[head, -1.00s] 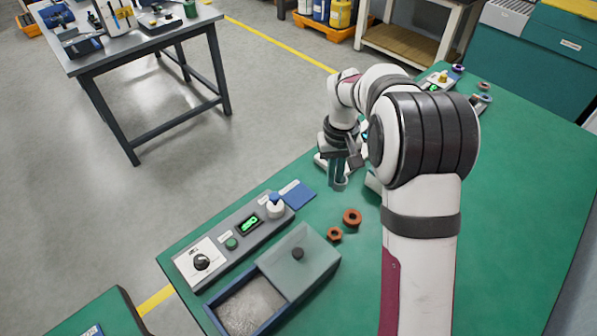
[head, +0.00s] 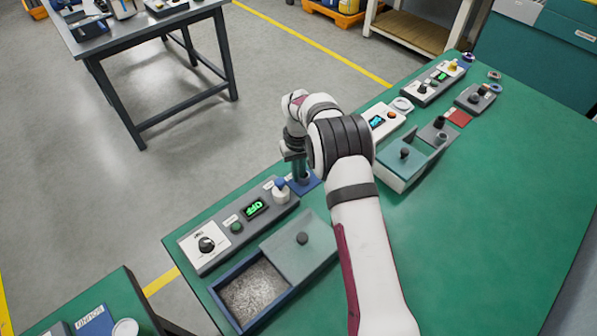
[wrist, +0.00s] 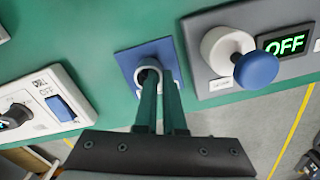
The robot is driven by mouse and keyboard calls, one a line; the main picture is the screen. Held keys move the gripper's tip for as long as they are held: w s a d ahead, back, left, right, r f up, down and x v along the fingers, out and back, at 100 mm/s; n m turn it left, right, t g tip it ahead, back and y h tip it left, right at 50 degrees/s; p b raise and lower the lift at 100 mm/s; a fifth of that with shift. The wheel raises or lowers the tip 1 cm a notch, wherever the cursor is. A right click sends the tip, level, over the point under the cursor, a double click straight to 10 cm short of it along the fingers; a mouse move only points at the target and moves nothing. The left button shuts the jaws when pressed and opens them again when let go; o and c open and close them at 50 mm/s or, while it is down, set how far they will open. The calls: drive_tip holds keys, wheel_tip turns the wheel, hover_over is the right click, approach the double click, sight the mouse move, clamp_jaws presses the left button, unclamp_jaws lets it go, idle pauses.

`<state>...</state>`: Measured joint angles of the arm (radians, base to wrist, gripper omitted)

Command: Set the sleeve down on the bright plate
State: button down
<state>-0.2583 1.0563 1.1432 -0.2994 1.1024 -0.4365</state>
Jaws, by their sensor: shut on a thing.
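My gripper (head: 301,170) points down over the blue plate (head: 316,184), beside the grey control box. In the wrist view its two green fingers (wrist: 157,88) are shut on the sleeve (wrist: 148,66), a short grey ring with a dark bore. The sleeve lies over the middle of the blue plate (wrist: 127,58); I cannot tell whether it touches. In the head view the sleeve shows only as a small grey piece at the fingertips.
The control box (head: 240,225) with a lit OFF display and a blue-capped white knob (head: 281,191) stands close beside the plate. An open-topped tray (head: 255,290) with a sliding lid is nearer. More boxes line the back edge. The bench's right side is clear.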

drive_tip(key=c, duration=1.5)
unclamp_jaws()
drive_tip(key=shift+f, duration=0.1)
drive_tip(key=o, duration=0.5)
wheel_tip(320, 180, up, 12)
drive_tip(key=s+d+r+m, duration=0.4)
drive_tip(key=s+d+r, duration=0.2)
drive_tip(key=s+r, duration=0.6)
drive_tip(key=s+d+f+m+y, duration=0.1)
drive_tip(key=s+d+m, duration=0.1)
drive_tip(key=s, duration=1)
drive_tip(key=s+d+f+m, duration=0.2)
drive_tip(key=s+m, duration=0.2)
drive_tip(key=s, duration=0.9)
drive_tip(key=shift+s+f+y, duration=0.25)
drive_tip(key=shift+f+y, duration=0.05)
drive_tip(key=shift+y, duration=0.1)
